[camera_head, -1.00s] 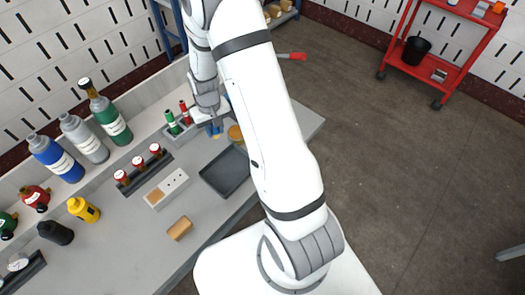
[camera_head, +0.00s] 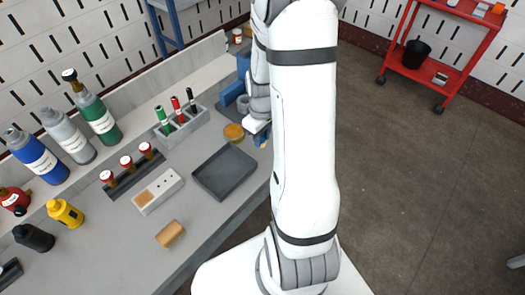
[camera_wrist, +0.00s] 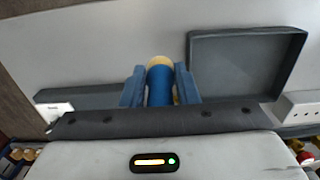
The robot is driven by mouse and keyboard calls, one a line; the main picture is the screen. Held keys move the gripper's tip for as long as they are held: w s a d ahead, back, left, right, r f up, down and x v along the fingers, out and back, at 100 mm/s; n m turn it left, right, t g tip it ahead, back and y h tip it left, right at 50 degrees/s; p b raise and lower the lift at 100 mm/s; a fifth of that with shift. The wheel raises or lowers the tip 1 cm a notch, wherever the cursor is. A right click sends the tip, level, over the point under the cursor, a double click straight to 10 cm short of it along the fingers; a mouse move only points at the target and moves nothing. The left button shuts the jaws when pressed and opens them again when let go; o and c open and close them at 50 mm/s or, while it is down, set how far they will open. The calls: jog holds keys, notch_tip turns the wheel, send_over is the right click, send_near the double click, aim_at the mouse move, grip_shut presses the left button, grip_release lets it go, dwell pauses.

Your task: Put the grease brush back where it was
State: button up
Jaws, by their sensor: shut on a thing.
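My gripper (camera_head: 262,137) is at the right edge of the grey bench, just right of a round amber-yellow disc (camera_head: 233,132). In the wrist view its blue fingers (camera_wrist: 160,88) are shut on the grease brush (camera_wrist: 160,84), a blue cylinder with a pale cream end pointing away from the wrist. The brush is held above the bench surface. My arm hides part of the bench beyond the gripper. I cannot tell which spot the brush came from.
An empty dark tray (camera_head: 224,190) lies near the bench edge. A grey holder (camera_head: 185,133) bears green, red and black pens. A red-capped vial rack (camera_head: 132,178), a white holed block (camera_head: 158,191), a wooden block (camera_head: 170,234) and several bottles (camera_head: 98,118) stand leftward. A blue fixture (camera_head: 229,95) is behind.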

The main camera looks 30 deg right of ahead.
jog(key=shift+f, duration=2.9)
jog(key=shift+f, duration=0.15)
jog(key=o, duration=1)
jog(key=shift+c, duration=0.2)
notch_tip(320, 180, up, 12)
jog(key=shift+a+r, duration=0.1)
jog(key=shift+r, duration=0.15)
jog(key=s+a+r+m+t, duration=0.2)
jog(key=s+a+r+m, duration=0.2)
jog(key=s+a+r, duration=0.8)
notch_tip(320, 180, up, 2)
jog(key=shift+r+t, duration=0.1)
jog(key=shift+t, duration=0.3)
